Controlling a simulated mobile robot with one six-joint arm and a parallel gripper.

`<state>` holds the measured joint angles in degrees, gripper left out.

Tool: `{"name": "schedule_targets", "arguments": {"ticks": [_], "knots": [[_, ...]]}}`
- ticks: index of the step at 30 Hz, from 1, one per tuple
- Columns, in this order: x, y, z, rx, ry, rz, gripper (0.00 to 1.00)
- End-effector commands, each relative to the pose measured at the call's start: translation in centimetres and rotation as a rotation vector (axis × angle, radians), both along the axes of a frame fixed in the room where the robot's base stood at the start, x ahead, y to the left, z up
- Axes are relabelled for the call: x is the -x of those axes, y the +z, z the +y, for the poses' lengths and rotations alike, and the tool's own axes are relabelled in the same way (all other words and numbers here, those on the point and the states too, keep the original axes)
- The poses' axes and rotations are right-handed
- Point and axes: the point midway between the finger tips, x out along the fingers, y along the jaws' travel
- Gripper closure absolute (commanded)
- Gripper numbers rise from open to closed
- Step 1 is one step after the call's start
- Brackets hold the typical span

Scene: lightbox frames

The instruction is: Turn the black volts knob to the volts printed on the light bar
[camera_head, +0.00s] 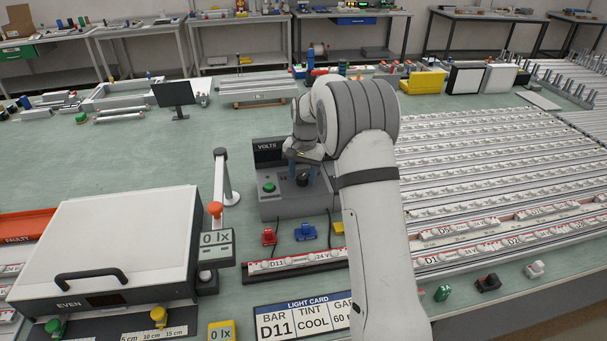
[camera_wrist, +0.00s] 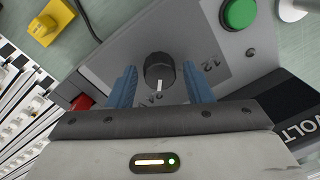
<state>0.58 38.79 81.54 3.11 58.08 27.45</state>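The black volts knob (camera_wrist: 159,72) sits on the grey face of the volts box (camera_head: 285,206), with a white pointer line and printed numbers around it, 12 among them. In the head view the knob (camera_head: 303,179) shows below my gripper. My gripper (camera_wrist: 160,85) is open, its blue fingers on either side of the knob with gaps between; I cannot tell their exact height over it. The light bar (camera_head: 295,262) lies in front of the box, labelled D11 and what reads as 24 V.
A green button (camera_head: 268,187) is on the box, left of the knob. Red (camera_head: 269,236) and blue (camera_head: 305,232) clips and a yellow piece (camera_head: 338,228) lie between box and bar. A light meter stand (camera_head: 222,175) and white lightbox (camera_head: 115,240) stand left.

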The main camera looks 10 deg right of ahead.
Motion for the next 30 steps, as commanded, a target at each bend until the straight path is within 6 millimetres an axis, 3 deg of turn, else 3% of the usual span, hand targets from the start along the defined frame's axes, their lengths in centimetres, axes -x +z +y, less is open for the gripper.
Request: {"name": "schedule_targets", "arguments": {"ticks": [11, 24, 30], "knots": [[0.0, 0.2, 0.0, 0.0, 0.001, 0.001, 0.47], [0.2, 6.7, -0.3, 0.0, 0.001, 0.0, 0.47], [0.2, 7.7, -0.4, 0.0, 0.0, 0.002, 0.47]]}}
